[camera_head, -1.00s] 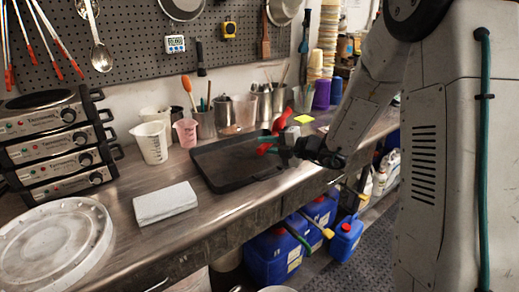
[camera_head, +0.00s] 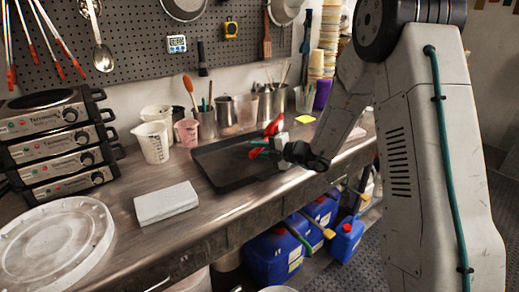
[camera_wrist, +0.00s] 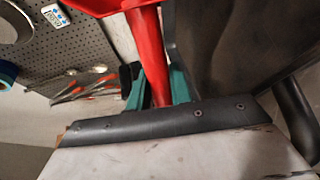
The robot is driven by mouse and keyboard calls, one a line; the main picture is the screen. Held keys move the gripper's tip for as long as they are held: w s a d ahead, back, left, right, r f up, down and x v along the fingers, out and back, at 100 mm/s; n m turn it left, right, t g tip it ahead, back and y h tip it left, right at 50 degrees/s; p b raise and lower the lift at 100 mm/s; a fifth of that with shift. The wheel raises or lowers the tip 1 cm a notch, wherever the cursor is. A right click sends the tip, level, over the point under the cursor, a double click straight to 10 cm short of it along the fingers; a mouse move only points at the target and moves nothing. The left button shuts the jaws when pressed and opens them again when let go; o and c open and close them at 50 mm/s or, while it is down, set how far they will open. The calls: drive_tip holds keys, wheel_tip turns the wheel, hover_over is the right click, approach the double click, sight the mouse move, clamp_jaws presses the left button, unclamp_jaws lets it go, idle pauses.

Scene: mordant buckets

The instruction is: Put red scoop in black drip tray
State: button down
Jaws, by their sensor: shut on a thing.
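The red scoop (camera_head: 273,126) is held in my gripper (camera_head: 262,147), over the right part of the black drip tray. In the wrist view, the red scoop's handle (camera_wrist: 149,55) runs between the two green fingertips of my gripper (camera_wrist: 158,90), which is shut on it. The black drip tray (camera_head: 214,175) lies flat on the steel counter, and my gripper covers part of its right side. I cannot tell whether the scoop touches the tray.
Stacked hot plates (camera_head: 55,140) and a round white lid (camera_head: 52,243) are at the left. Blue canisters (camera_head: 272,258) stand below the counter.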

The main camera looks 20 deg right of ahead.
drive_tip(key=shift+f, duration=0.5)
drive_tip(key=c, duration=1.3)
unclamp_jaws()
drive_tip(key=shift+o, duration=0.2)
